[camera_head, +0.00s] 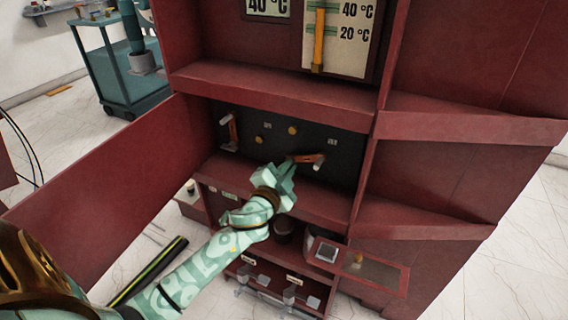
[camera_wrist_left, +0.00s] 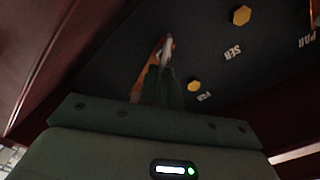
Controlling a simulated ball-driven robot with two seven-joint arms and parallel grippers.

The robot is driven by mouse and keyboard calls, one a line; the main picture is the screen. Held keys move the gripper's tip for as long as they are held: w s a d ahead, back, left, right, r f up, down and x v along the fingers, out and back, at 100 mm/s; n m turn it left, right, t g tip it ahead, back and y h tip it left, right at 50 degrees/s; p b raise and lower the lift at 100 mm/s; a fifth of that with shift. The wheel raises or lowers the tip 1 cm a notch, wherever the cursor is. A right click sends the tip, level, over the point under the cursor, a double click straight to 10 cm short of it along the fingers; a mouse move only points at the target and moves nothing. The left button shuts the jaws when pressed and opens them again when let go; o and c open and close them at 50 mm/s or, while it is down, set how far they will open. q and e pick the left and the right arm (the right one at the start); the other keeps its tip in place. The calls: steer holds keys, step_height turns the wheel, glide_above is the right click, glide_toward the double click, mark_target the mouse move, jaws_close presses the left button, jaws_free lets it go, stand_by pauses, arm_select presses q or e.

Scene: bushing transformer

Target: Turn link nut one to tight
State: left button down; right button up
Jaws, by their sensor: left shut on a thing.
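A dark panel (camera_head: 265,165) is recessed in the red cabinet. On it an orange-copper link (camera_head: 303,158) sits at the right, with a pale metal nut (camera_head: 319,164) at its right end. My left gripper (camera_head: 288,168) is shut at the link's left end, on what seems to be a link nut hidden by the fingers. In the left wrist view the copper link (camera_wrist_left: 139,84) runs up past the fingers (camera_wrist_left: 166,88), and a pale nut (camera_wrist_left: 167,52) shows at its far end. A second copper link (camera_head: 232,128) with pale nuts stands at the panel's left. My right gripper is out of view.
Yellow hex studs (camera_head: 292,130) and white labels lie between the links; "SER" and part of "PAR" read in the left wrist view. An open red door (camera_head: 110,195) stands at the left. A red shelf edge (camera_head: 275,90) overhangs the panel. A teal cart (camera_head: 115,70) stands behind.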

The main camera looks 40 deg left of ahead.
arm_select(q)
steer(key=m, duration=0.3)
steer(key=shift+d+f+m+p, duration=0.2)
steer(key=shift+f+m+p, duration=0.1)
steer(key=shift+m+p, duration=0.1)
steer(key=shift+f+m, duration=0.25)
steer(key=shift+m, duration=0.75)
steer(key=shift+d+f+m, duration=0.1)
steer(key=shift+f+m, duration=0.05)
steer(key=shift+m, duration=0.65)
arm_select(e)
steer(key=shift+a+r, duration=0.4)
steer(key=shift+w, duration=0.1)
arm_select(q)
steer(key=c, duration=1.6)
jaws_free()
steer(key=v, duration=1.6)
steer(key=shift+p, duration=0.3)
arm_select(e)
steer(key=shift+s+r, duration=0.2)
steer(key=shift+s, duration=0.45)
